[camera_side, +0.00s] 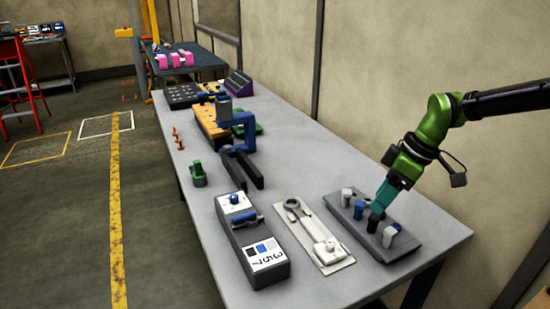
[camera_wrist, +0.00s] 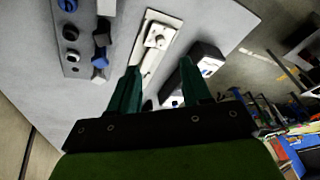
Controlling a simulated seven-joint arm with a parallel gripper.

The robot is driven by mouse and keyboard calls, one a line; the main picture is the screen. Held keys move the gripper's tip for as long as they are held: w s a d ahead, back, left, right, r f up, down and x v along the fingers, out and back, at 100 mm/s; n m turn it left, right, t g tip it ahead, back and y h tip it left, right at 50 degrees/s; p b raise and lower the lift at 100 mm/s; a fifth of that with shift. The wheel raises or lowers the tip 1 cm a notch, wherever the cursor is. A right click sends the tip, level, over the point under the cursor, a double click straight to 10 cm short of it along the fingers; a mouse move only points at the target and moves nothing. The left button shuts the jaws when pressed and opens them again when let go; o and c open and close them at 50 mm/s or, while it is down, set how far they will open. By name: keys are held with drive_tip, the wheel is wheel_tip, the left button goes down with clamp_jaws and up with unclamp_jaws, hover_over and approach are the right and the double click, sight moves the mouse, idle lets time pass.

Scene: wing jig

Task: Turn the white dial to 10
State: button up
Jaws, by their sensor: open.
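A dark panel (camera_side: 408,250) at the table's right carries several knobs and posts, among them a whitish knob (camera_side: 391,235), a blue one (camera_side: 359,211) and a light grey one (camera_side: 347,197). A white plate (camera_side: 300,235) beside it bears a white block with a round top (camera_side: 328,250). I cannot tell which white piece is the dial, and no dial numbers are readable. My gripper (camera_side: 380,208) points down over the panel in the side view, hiding part of it. In the wrist view its teal fingers (camera_wrist: 160,68) are spread and empty, with the white plate (camera_wrist: 150,66) beyond them.
A grey box (camera_side: 262,262) with a blue handle and numbered label stands left of the plate. A blue clamp-like fixture (camera_side: 240,155), a green part (camera_side: 198,174) and orange pieces (camera_side: 176,135) stand farther back. The table's front-left edge area is clear.

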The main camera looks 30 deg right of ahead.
drive_tip(key=w+n, duration=0.2)
drive_tip(key=n, duration=0.4)
approach(332, 244)
drive_tip(key=shift+y, duration=0.3)
drive_tip(key=x, duration=0.8)
drive_tip(key=shift+d+f, duration=0.1)
drive_tip(key=shift+f, duration=0.15)
clamp_jaws()
